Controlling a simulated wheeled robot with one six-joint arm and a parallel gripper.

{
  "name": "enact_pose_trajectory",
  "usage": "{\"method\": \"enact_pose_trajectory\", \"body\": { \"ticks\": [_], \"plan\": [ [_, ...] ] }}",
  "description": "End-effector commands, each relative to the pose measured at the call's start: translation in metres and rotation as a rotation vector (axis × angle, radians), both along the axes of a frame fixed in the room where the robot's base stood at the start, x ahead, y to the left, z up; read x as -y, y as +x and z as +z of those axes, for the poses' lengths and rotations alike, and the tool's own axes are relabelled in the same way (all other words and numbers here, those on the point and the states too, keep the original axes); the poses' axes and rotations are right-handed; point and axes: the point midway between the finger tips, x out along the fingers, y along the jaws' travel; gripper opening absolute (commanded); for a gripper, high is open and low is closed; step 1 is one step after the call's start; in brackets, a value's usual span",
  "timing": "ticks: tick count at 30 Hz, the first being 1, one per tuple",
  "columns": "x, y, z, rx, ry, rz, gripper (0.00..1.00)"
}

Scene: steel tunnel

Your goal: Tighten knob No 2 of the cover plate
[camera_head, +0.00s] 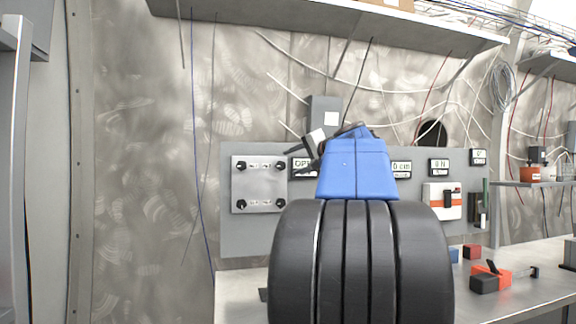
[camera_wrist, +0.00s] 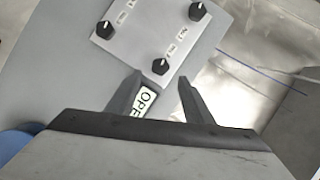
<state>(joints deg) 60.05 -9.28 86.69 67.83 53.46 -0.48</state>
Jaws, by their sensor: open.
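The cover plate (camera_head: 260,190) is a light square plate on the grey wall panel, with a black knob near each corner. My gripper (camera_head: 299,163) is to the right of it, its dark fingers pointing left towards the top right knob (camera_head: 281,166). In the wrist view, my gripper (camera_wrist: 160,82) is open and empty. That knob (camera_wrist: 160,66) shows just beyond the gap between the fingertips, apart from them. The top left knob (camera_wrist: 196,10) and bottom right knob (camera_wrist: 104,29) also show there. The knob labels are too small to read, so I cannot tell which is No 2.
An OPEN sign (camera_wrist: 148,98) lies partly behind the left finger. Right of my arm are displays (camera_head: 401,168) and a white-and-orange box (camera_head: 440,200) on the panel. Red and dark blocks (camera_head: 485,284) lie on the bench (camera_head: 520,300). A shelf (camera_head: 330,20) overhangs the panel.

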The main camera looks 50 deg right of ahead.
Motion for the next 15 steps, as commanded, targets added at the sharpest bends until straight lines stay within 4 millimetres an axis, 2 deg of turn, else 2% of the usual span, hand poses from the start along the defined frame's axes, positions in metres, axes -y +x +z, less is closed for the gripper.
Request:
{"method": "enact_pose_trajectory", "body": {
  "ticks": [3,15],
  "plan": [
    [-0.003,-0.022,0.004,0.0,-0.001,-0.004,0.47],
    [-0.015,-0.082,0.014,0.0,0.0,-0.003,0.47]
  ]
}}
